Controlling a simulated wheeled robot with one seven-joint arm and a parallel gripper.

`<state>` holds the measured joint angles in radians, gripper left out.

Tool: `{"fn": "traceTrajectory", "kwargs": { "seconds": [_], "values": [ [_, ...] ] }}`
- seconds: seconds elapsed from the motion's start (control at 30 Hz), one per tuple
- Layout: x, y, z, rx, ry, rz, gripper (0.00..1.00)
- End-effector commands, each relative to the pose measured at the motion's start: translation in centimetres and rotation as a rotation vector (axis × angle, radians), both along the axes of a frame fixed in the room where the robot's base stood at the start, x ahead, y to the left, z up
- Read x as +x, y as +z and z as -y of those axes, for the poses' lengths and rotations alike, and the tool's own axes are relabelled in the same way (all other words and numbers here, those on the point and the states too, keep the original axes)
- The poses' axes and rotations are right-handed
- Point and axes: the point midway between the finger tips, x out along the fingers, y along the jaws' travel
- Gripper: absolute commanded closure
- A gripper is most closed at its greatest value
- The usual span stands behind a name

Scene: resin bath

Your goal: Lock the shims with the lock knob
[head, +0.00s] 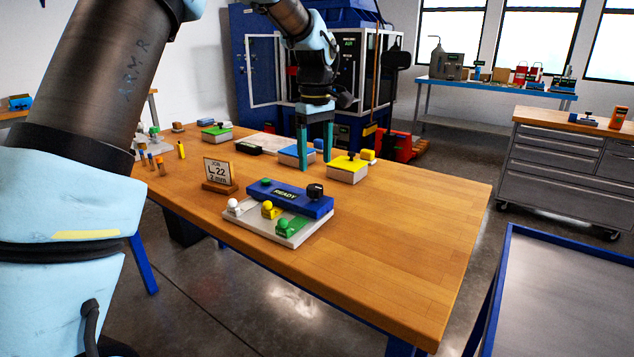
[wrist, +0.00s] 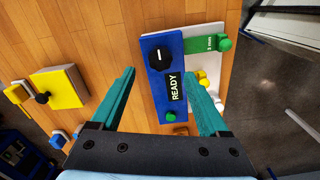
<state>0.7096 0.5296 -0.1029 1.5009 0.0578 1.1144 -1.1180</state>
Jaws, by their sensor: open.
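The black lock knob (head: 315,191) sits at the right end of a blue block (head: 290,201) labelled READY, which also carries a green button (head: 266,183). In the wrist view the knob (wrist: 159,55) shows a short white mark. Three shims with knobbed handles lie in a grey plate before the block: white (head: 233,205), yellow (head: 269,210) and green (head: 285,228). My gripper (head: 315,166) is open and empty, with teal fingers pointing down. It is above the table, apart from the knob. In the wrist view the knob shows between and beyond the fingertips.
A job card on a wooden stand (head: 220,176) stands left of the fixture. A yellow-topped block (head: 347,168), a blue-topped block (head: 297,154) and a green-topped block (head: 217,134) stand farther back. The wooden table's right side (head: 410,215) is clear.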

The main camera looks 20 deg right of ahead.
Motion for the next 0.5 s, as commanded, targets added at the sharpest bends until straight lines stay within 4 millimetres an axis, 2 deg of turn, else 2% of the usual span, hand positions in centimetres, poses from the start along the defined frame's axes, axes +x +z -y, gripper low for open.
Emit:
{"fn": "traceTrajectory", "kwargs": {
  "seconds": [0.1, 0.3, 0.5],
  "values": [
    [-0.1, -2.3, -0.1, 0.003, -0.001, -0.004, 0.22],
    [0.0, -5.4, -0.1, 0.003, -0.001, -0.002, 0.22],
    [0.0, -7.0, -0.1, 0.0, 0.0, 0.0, 0.22]
  ]
}}
